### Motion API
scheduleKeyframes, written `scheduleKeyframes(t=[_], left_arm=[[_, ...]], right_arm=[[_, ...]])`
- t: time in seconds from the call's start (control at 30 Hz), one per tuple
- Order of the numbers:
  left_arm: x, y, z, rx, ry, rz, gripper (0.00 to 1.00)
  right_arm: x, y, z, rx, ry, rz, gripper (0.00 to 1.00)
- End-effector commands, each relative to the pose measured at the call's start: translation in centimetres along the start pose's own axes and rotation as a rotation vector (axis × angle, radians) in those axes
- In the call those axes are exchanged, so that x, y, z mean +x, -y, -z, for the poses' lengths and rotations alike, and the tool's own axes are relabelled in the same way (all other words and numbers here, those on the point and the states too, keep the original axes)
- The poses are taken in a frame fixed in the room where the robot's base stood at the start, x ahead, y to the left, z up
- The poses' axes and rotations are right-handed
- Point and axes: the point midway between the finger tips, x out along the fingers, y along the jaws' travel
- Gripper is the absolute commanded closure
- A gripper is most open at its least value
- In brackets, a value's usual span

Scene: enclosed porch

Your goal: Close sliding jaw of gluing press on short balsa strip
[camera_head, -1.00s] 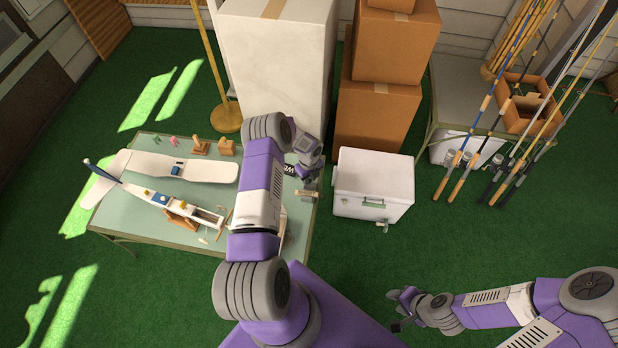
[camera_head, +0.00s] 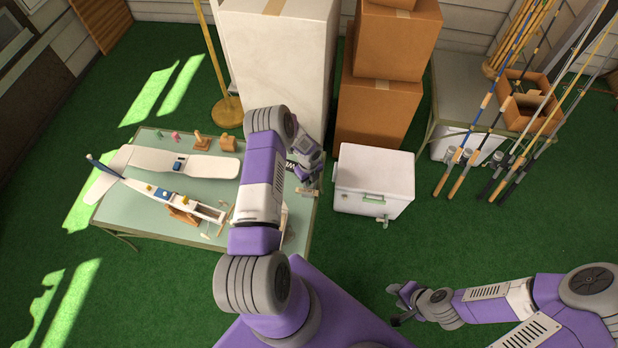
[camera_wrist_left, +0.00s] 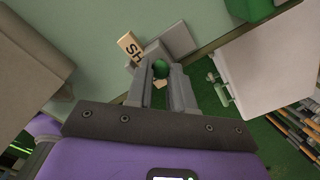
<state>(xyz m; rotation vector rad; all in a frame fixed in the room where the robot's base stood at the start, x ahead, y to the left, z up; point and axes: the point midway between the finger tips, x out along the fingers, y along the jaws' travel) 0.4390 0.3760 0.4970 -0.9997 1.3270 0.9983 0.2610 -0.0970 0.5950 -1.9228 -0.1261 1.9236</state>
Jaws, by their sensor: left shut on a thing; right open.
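My left gripper (camera_head: 310,179) is over the right edge of the pale green table (camera_head: 115,211). A grey block (camera_wrist_left: 177,40), seemingly part of the press, lies just beyond the knob. Beside it is a tan block (camera_wrist_left: 130,45) with dark letters starting "Sh". I cannot make out the balsa strip or the jaw's gap; the fingers and arm hide much there. My right gripper (camera_head: 401,303) is open and empty over the green floor.
A model plane fuselage (camera_head: 155,191) and white wing (camera_head: 205,166) lie on the table, with small wooden pieces behind. A white cooler (camera_head: 375,168) stands right of the table. Cardboard boxes (camera_head: 375,115) and a tall white box (camera_head: 280,65) stand behind.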

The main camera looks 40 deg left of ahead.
Motion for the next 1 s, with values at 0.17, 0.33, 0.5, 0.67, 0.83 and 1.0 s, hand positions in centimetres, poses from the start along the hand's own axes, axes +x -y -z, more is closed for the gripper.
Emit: scheduleKeyframes(t=[0.17, 0.33, 0.5, 0.67, 0.83, 1.0], left_arm=[[0.1, -0.1, 0.1, 0.0, -0.003, -0.005, 0.55], [0.0, -0.1, 0.1, 0.0, -0.002, -0.004, 0.52], [-0.3, -0.1, 0.1, 0.0, -0.002, -0.003, 0.52], [-2.6, 0.0, 0.0, 0.0, -0.001, -0.001, 0.52], [-5.6, -0.1, 0.0, 0.0, -0.001, -0.003, 0.52], [-7.2, -0.1, 0.1, 0.0, -0.003, -0.003, 0.52]], right_arm=[[0.0, 0.0, 0.0, 0.0, 0.0, 0.0, 0.57], [0.0, 0.0, 0.0, 0.0, 0.0, 0.0, 0.57], [-0.1, 0.1, 0.0, 0.0, 0.0, 0.0, 0.57], [-0.9, 0.3, 0.0, 0.0, 0.0, 0.0, 0.57], [-1.8, 0.7, -0.1, 0.0, 0.0, 0.0, 0.57], [-2.2, 0.8, -0.1, 0.0, 0.0, 0.0, 0.57]])
